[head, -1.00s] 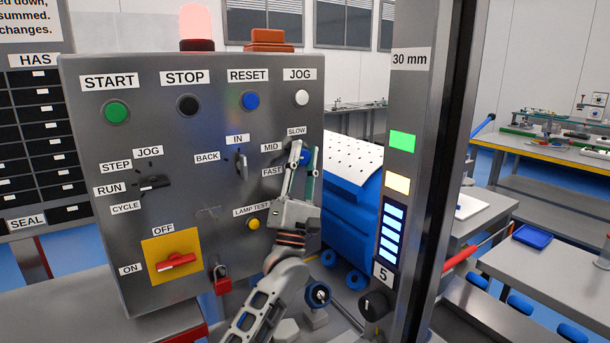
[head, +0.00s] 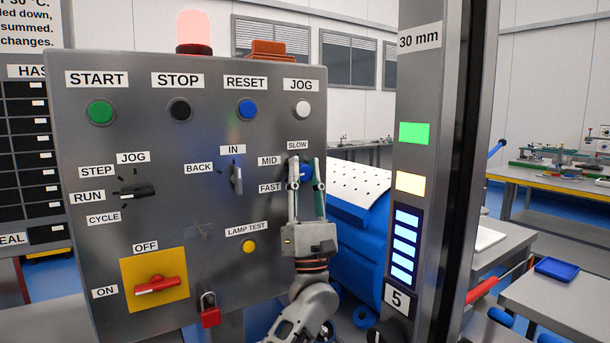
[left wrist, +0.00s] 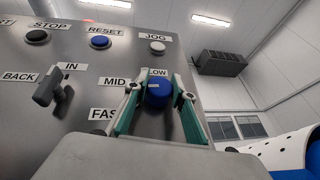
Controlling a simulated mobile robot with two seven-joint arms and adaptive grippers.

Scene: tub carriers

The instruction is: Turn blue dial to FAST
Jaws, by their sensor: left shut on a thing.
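The blue dial (head: 306,173) sits near the right edge of the grey control panel, with the labels SLOW (head: 298,145) above it, MID (head: 269,161) to its upper left and FAST (head: 270,187) to its lower left. My left gripper (head: 305,166) reaches up from below with a finger on each side of the dial, shut on it. In the left wrist view the dial (left wrist: 158,95) shows between the teal-lined fingers, below the partly covered SLOW label. A small pale mark shows on the dial, but I cannot tell its setting surely. My right gripper is not in view.
The panel (head: 220,205) also carries a BACK/IN switch (head: 236,180), a yellow LAMP TEST button (head: 249,247), a red ON/OFF handle (head: 157,284) and a red padlock (head: 210,311). A grey post (head: 413,155) with lights stands close at right.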

